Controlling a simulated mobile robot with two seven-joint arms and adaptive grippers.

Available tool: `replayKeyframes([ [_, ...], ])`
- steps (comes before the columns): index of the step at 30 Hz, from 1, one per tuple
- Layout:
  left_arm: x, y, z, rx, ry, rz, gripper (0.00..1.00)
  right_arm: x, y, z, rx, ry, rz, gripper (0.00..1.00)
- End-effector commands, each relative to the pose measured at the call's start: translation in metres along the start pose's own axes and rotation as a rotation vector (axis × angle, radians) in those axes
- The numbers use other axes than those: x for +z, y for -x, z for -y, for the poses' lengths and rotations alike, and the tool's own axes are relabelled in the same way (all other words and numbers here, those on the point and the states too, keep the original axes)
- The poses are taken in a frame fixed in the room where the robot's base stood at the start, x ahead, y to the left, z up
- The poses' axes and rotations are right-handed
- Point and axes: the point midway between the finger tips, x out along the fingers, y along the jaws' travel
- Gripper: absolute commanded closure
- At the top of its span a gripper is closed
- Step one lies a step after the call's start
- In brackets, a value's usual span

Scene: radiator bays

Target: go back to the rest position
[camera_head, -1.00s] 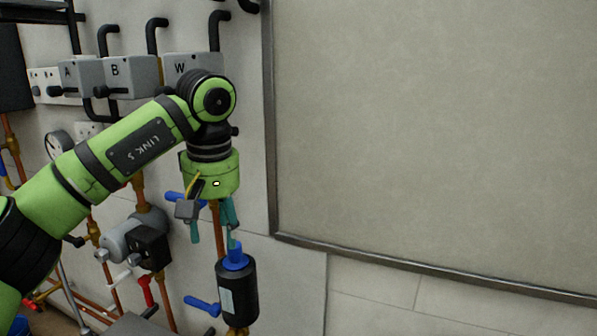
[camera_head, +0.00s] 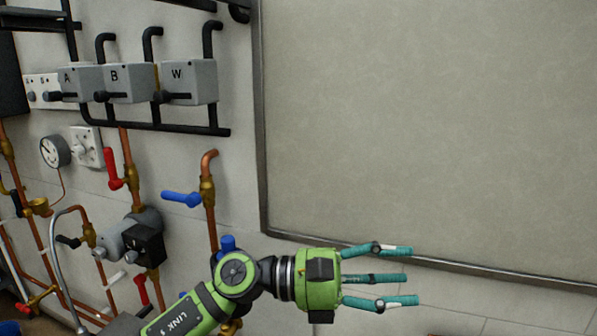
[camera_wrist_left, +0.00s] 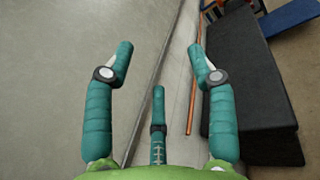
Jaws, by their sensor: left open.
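My left gripper (camera_head: 388,279) is at the lower middle of the head view, with its green body and teal fingers pointing right. Its fingers are spread and nothing is between them. It is in front of the wall below the large framed board. In the left wrist view the same fingers (camera_wrist_left: 160,70) stand apart and empty. My left arm comes in from the bottom of the head view. My right gripper shows in neither view.
Left of the gripper are a blue-handled valve (camera_head: 182,199) on a copper pipe, grey boxes marked A, B and W (camera_head: 189,82), a gauge (camera_head: 55,151) and a pump (camera_head: 131,238). The framed board (camera_head: 430,120) fills the right. A dark block (camera_wrist_left: 245,80) shows in the wrist view.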

Motion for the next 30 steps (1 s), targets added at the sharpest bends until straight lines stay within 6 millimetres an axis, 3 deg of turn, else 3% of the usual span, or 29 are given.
replayKeyframes([
  [3, 0.021, 0.021, -0.023, 0.246, 0.386, 0.319, 0.43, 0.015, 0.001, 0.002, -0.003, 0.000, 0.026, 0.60],
  [5, 0.021, 0.045, -0.038, 0.369, 0.586, 0.471, 0.43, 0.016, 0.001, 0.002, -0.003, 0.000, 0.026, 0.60],
  [8, 0.001, 0.096, -0.060, 0.574, 0.926, 0.721, 0.43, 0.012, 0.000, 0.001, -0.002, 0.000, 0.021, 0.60],
  [11, -0.044, 0.155, -0.066, 0.784, 1.261, 0.965, 0.43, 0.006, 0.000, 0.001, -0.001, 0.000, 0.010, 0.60],
  [14, -0.099, 0.207, -0.051, 0.981, 1.548, 1.183, 0.43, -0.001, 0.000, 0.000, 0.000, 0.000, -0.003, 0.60],
  [17, -0.153, 0.249, -0.017, 1.174, 1.790, 1.382, 0.43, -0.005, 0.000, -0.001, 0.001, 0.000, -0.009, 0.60],
  [22, -0.232, 0.300, 0.072, 1.519, 2.112, 1.700, 0.43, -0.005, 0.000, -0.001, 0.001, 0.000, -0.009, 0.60],
  [23, -0.242, 0.306, 0.090, -1.529, -2.082, -1.693, 0.43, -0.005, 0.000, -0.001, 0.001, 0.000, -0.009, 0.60],
  [27, -0.273, 0.323, 0.163, -1.449, -1.798, -1.532, 0.43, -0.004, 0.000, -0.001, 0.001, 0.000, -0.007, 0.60],
  [30, -0.283, 0.329, 0.205, -1.412, -1.645, -1.449, 0.43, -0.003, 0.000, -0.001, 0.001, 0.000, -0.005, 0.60],
])
